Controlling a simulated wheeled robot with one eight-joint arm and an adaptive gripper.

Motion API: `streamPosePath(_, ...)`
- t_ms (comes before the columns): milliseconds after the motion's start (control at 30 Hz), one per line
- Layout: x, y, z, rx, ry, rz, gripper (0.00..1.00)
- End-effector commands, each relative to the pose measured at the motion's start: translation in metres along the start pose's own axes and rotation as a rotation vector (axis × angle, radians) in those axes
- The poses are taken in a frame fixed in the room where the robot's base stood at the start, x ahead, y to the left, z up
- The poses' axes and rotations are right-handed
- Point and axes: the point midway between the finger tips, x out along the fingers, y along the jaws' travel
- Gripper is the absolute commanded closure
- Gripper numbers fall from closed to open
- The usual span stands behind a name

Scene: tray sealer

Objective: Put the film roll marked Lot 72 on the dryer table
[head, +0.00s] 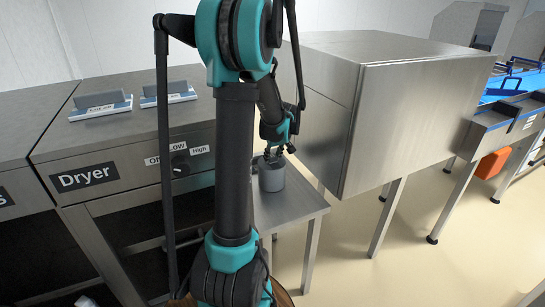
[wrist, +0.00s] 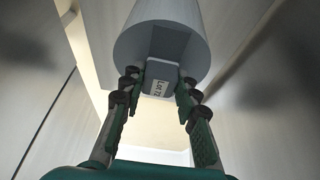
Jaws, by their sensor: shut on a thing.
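The film roll, a grey cylinder (head: 271,178), is upright under my gripper (head: 275,150) in the head view. A low steel table (head: 305,204) stands beside the machine marked Dryer (head: 85,178). The roll appears over this table; I cannot tell whether it touches the top. My arm hides the table's left part.
A large steel housing (head: 420,110) stands close to the right of the roll. Two small labelled stands (head: 100,105) (head: 168,93) sit on the dryer's top. A dial (head: 180,168) is on the dryer front. Open floor (head: 430,270) lies at the lower right.

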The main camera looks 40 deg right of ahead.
Motion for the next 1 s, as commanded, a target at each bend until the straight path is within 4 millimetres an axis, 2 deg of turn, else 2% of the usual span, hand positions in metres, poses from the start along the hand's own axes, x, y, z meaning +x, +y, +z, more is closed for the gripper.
streamPosePath(200,-0.0001,0.0000,-0.0002,0.000,0.000,0.000,1.00)
streamPosePath(233,-0.0001,0.0000,-0.0002,0.000,0.000,0.000,0.69)
streamPosePath(433,0.0000,0.0000,-0.0001,0.000,0.000,0.000,0.46)
streamPosePath(633,0.0000,0.0000,0.0000,0.000,0.000,0.000,0.46)
streamPosePath(733,0.0003,0.0000,0.0002,0.000,0.000,0.000,0.58)
streamPosePath(767,0.0002,0.0000,0.0002,0.000,0.000,0.000,0.59)
streamPosePath(1000,0.0000,0.0000,0.0000,0.000,0.000,0.000,0.59)
